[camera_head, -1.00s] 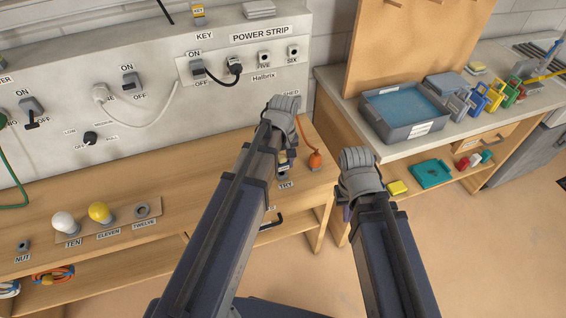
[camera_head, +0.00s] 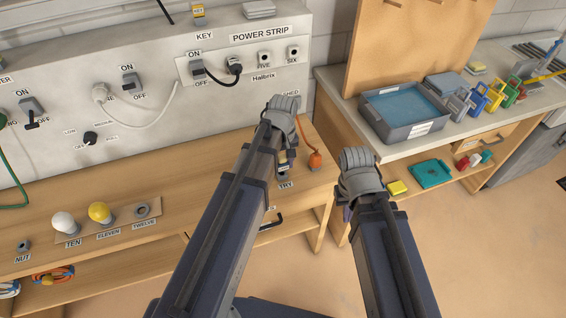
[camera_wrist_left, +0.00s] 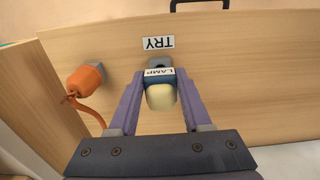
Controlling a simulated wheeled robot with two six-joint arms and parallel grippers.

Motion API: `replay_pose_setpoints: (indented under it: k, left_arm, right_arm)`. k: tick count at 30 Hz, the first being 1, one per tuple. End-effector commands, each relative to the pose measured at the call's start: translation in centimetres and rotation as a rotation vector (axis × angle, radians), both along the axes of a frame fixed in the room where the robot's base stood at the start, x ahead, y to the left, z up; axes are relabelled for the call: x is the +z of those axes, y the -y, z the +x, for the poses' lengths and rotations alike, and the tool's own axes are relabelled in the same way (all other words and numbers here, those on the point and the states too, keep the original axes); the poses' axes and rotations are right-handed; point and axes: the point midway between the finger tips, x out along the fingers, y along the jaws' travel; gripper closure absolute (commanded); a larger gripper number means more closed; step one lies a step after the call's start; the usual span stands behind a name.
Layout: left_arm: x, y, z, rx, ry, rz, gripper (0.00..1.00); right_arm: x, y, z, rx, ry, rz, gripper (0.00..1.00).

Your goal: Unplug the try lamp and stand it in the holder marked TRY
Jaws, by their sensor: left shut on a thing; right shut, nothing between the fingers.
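My left gripper (camera_head: 286,152) is over the right end of the wooden bench, pointing down. In the left wrist view its fingers (camera_wrist_left: 158,84) are shut on the try lamp (camera_wrist_left: 160,98), a pale rounded body with a LAMP label. In the head view the arm and hand hide most of the lamp. The TRY label (camera_head: 286,185) lies on the bench right by it, with a grey holder (camera_wrist_left: 157,62) showing at the lamp's far end. I cannot tell whether the lamp is seated in it. My right gripper (camera_head: 352,200) is shut and empty, beyond the bench's right end; its fingers are mostly hidden.
An orange plug-like piece (camera_head: 315,159) with an orange cord stands beside the left gripper. The power strip (camera_head: 245,62) is on the panel behind, with a black plug in it. Bulbs (camera_head: 100,212) stand at the left. A blue-lined tray (camera_head: 371,125) is on the right counter.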

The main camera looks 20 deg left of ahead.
Motion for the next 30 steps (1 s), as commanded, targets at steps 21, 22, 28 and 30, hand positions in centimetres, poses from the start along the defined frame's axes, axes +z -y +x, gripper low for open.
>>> replay_pose_setpoints:
  k: [21,22,28,30]
  left_arm:
    - [-1.1,0.0,0.0,0.0,0.0,0.0,1.0]
    - [-1.2,0.0,0.0,0.0,0.0,0.0,1.0]
    - [-1.7,0.0,0.0,0.0,0.0,0.0,1.0]
    - [-1.9,0.0,0.0,0.0,0.0,0.0,1.0]
  right_arm:
    - [-1.1,0.0,0.0,0.0,0.0,0.0,1.0]
    - [-1.2,0.0,0.0,0.0,0.0,0.0,1.0]
    - [-1.7,0.0,0.0,0.0,0.0,0.0,1.0]
    - [-1.9,0.0,0.0,0.0,0.0,0.0,1.0]
